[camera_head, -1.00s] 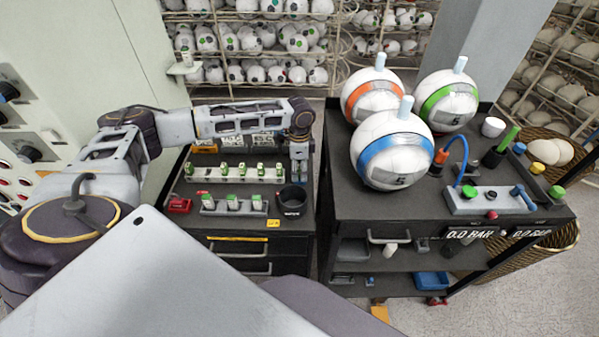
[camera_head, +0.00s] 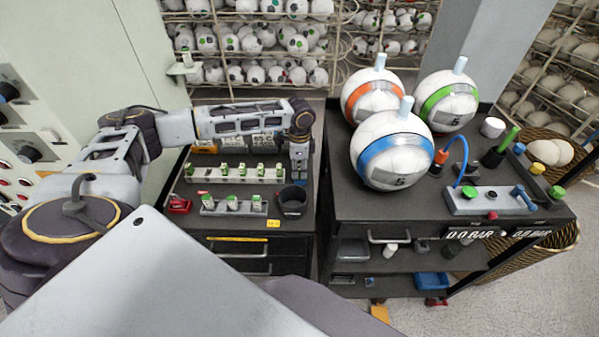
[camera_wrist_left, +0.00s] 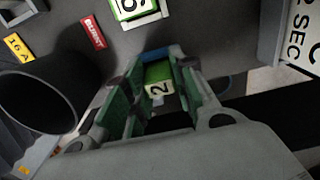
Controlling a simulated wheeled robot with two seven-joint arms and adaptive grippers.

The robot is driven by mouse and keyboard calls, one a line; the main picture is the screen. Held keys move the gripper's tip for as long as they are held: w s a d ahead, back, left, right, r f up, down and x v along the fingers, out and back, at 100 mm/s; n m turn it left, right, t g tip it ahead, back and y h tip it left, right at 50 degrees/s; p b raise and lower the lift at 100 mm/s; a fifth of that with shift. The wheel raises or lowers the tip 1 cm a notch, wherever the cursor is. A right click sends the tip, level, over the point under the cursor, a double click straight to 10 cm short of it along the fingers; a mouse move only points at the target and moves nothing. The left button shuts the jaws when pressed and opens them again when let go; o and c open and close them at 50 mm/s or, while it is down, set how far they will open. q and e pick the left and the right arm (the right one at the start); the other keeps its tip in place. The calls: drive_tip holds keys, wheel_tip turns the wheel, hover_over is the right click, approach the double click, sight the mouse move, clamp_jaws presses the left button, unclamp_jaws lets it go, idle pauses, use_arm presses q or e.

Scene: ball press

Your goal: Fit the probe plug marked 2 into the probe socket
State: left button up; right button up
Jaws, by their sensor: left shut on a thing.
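The plug marked 2 (camera_wrist_left: 158,88) shows in the left wrist view, white with a green top. It sits between the green-padded fingers of my left gripper (camera_wrist_left: 158,100), which is shut on it. In the head view my left gripper (camera_head: 299,165) points down over the right side of the dark left bench, behind the black cup (camera_head: 292,202). The plug is too small to make out there. I cannot tell which part is the probe socket. My right gripper is not in view.
The black cup also shows in the left wrist view (camera_wrist_left: 38,100). The right bench (camera_head: 340,205) carries three large balls (camera_head: 392,160).

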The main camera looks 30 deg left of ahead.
use_arm(q)
drive_tip(key=shift+r, duration=0.1)
drive_tip(key=shift+r+b, duration=0.45)
drive_tip(key=shift+r, duration=4.5)
drive_tip(key=shift+f, duration=0.1)
